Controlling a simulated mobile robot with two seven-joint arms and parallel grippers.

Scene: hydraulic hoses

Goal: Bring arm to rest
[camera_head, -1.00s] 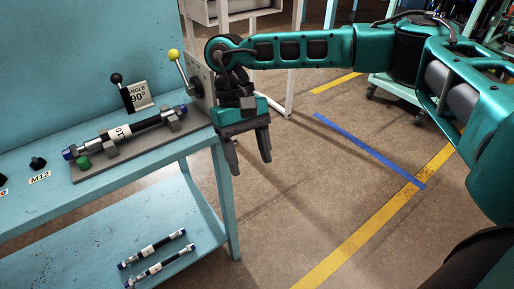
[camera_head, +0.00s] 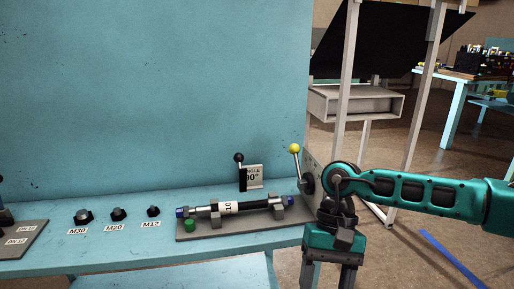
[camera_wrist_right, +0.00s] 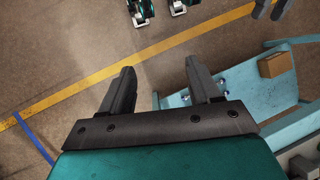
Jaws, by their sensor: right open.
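My right arm (camera_head: 425,193) reaches in from the right in the head view, with its gripper (camera_head: 332,278) hanging down at the right end of the blue bench. In the right wrist view the two fingers of that gripper (camera_wrist_right: 160,90) are apart with nothing between them, above the floor beside the bench. The fingertips are cut off at the bottom of the head view. My left gripper does not show.
The blue bench (camera_head: 110,250) carries a fixture plate with a hose (camera_head: 240,207) marked 10 in its clamps. A yellow-knobbed lever (camera_head: 294,149) stands close beside my right gripper. Fittings M30, M20 and M12 (camera_head: 152,211) sit to the left. Open floor lies right.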

